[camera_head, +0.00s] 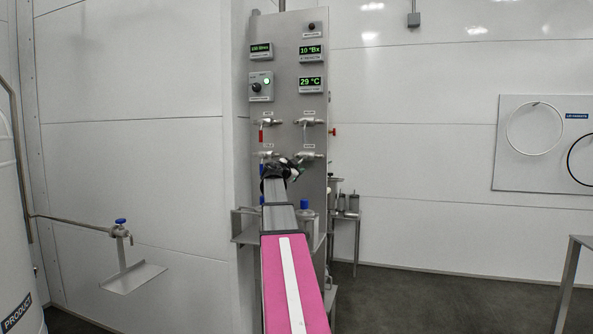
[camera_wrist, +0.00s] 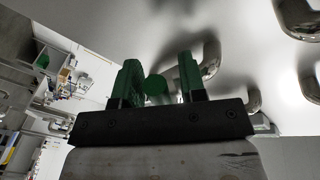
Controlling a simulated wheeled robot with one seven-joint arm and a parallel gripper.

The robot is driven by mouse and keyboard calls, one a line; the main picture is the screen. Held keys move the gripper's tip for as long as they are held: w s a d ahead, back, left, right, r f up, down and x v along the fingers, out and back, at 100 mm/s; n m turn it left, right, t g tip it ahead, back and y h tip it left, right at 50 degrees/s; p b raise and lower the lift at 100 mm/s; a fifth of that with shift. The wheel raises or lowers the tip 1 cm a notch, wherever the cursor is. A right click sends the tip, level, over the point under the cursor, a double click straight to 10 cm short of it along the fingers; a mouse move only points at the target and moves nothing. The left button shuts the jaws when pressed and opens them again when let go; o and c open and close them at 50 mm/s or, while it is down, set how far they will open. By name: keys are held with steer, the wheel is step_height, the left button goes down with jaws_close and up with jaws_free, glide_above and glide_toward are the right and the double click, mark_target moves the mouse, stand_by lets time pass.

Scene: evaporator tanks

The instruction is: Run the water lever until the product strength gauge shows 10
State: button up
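The strength gauge (camera_head: 311,52) on the steel panel reads 10 °Bx. Several levers with metal spouts sit below it: an upper left one with a red handle (camera_head: 262,135), an upper right one (camera_head: 305,123), a lower left one (camera_head: 265,154) and a lower right one (camera_head: 309,156). Their labels are too small to read. My gripper (camera_head: 284,170) is at the lower levers, partly hiding them. In the wrist view my gripper (camera_wrist: 160,82) has its green-faced fingers apart. A green round piece (camera_wrist: 156,88) shows between them, with a gap on its right; contact is unclear.
A blue-topped valve (camera_head: 120,230) is at left.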

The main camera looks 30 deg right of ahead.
jaws_close()
steer(key=n, duration=0.1)
steer(key=s+d+n, duration=0.1)
steer(key=f+n, duration=0.1)
steer(key=n, duration=0.1)
steer(key=shift+s+d+t+h, duration=0.15)
steer(key=shift+s+t+h, duration=0.1)
steer(key=shift+t+h, duration=0.15)
steer(key=shift+o, duration=1.2)
jaws_free()
